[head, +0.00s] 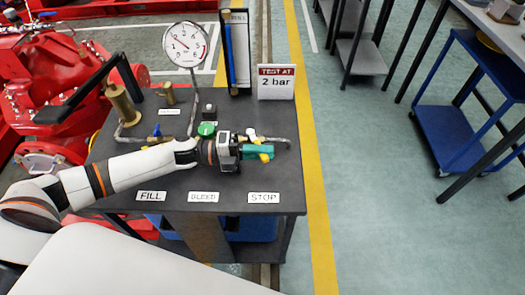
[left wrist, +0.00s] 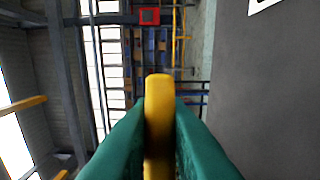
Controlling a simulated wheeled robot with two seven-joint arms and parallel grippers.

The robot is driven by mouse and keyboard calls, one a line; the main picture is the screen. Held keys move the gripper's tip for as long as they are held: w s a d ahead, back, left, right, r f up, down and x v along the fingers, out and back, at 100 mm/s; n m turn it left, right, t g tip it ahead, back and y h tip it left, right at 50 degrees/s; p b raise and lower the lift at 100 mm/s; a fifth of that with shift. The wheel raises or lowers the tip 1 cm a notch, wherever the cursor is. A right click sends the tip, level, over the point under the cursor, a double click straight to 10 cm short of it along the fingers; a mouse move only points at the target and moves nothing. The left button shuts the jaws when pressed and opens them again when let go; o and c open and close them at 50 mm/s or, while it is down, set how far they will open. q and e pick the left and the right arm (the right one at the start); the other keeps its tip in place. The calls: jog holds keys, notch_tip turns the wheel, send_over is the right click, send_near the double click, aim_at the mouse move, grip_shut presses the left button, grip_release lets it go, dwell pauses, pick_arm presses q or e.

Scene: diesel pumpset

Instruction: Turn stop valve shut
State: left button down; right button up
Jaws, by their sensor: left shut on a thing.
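The stop valve's yellow lever (head: 265,157) shows at the right side of the dark bench top, behind the STOP label (head: 264,197). My left gripper (head: 262,151), with teal fingers, is shut on this lever. In the left wrist view the yellow lever (left wrist: 158,100) stands between the two teal fingers (left wrist: 159,128), which touch it on both sides. The valve body is mostly hidden by my gripper; a grey pipe (head: 280,139) shows behind it. My right gripper is not in view.
A blue-handled valve (head: 157,131) and a green knob (head: 206,129) sit left of my gripper. A round gauge (head: 185,45) and a "TEST AT 2 bar" sign (head: 276,82) stand behind. Red machinery (head: 45,90) is at left. The floor (head: 365,200) right of the bench is clear.

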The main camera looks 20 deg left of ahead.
pick_arm(q)
jog(key=c, duration=1.4)
grip_release()
jog(key=b+v, duration=0.2)
jog(key=v, duration=0.9)
jog(key=shift+f, duration=0.1)
jog(key=shift+s+a, duration=0.15)
jog(key=shift+a, duration=0.35)
